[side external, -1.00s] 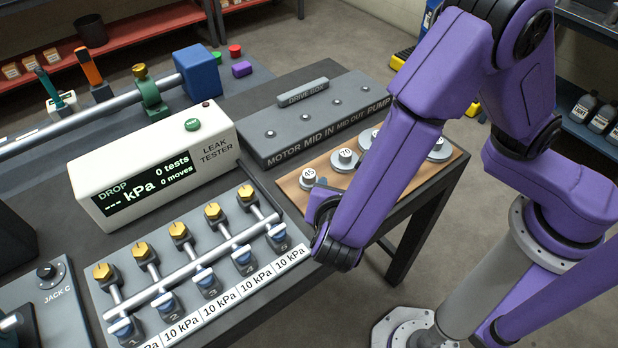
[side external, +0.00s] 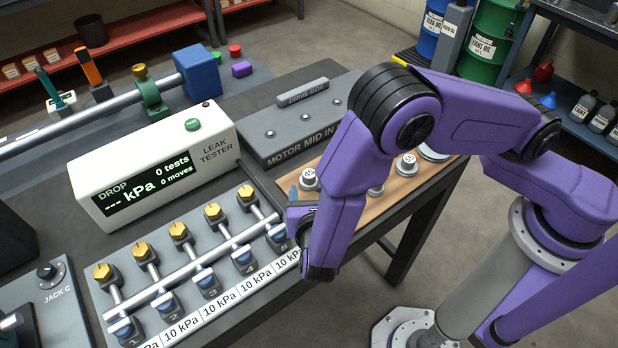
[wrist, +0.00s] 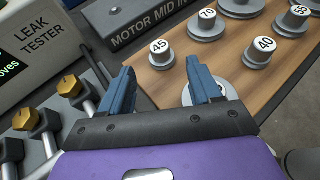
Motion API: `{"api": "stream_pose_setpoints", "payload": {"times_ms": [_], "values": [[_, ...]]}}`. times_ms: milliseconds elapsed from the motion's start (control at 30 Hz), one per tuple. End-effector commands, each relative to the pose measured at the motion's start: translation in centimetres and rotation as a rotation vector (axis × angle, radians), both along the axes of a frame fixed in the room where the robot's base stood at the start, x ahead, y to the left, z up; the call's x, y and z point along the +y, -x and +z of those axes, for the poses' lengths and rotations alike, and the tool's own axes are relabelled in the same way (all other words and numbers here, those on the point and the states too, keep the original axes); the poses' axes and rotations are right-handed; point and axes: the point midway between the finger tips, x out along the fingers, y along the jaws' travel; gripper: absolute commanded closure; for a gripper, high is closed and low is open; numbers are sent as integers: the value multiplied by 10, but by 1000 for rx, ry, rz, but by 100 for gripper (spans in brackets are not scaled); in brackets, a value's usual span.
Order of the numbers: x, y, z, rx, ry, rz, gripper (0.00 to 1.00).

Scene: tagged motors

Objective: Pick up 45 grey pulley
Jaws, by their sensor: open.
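The grey pulley tagged 45 (side external: 309,179) stands upright on the left end of the wooden board. In the wrist view it shows (wrist: 160,54) just ahead of the fingertips, roughly centred between the two fingers. My gripper (wrist: 160,76) is open and empty, its blue fingers apart on either side of the view. In the side view my gripper (side external: 295,198) is just left of and in front of the pulley, partly covered by my wrist. I cannot tell its height above the board.
Other tagged pulleys, such as the 70 (wrist: 208,19) and one marked 44 or similar (wrist: 262,47), stand right of it. A pale disc (wrist: 222,90) lies partly behind the right finger. The drive box (side external: 290,126) stands behind the board, the leak tester (side external: 152,168) to the left.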

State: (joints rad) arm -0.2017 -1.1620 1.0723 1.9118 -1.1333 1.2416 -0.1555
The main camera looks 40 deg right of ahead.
Motion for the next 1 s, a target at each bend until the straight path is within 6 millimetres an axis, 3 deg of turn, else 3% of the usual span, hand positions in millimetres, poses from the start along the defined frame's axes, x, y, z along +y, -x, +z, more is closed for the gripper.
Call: {"api": "stream_pose_setpoints", "payload": {"times_ms": [633, 967, 1000], "values": [[-34, -51, -28, 0, 0, -1, 37], [-37, -56, -30, 0, -2, 1, 37], [-37, -56, -30, 0, -2, 1, 47]]}}
